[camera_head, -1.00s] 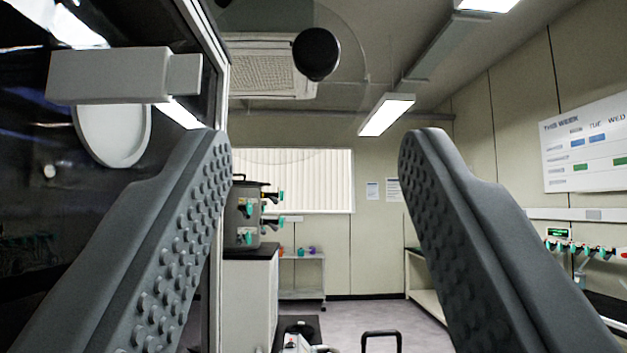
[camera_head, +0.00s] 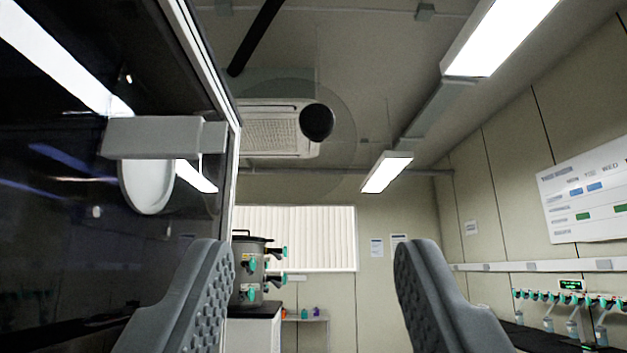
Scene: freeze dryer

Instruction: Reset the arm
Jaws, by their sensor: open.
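My gripper (camera_head: 315,250) is open and empty. Its two grey fingers with bumpy inner pads stand apart at the bottom of the view, one left and one right. Nothing is between the fingertips except the far room. The freeze dryer (camera_head: 252,275), a grey drum-shaped vessel with teal-handled valves, stands on a counter behind the left finger's tip, some way off. The left finger hides part of it.
A dark glass panel (camera_head: 60,220) with a pale handle (camera_head: 150,138) fills the left side. A manifold with teal valves and flasks (camera_head: 570,298) runs along the right wall. A whiteboard (camera_head: 590,195) hangs above. Ceiling lamps (camera_head: 388,172) are overhead. The middle is free.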

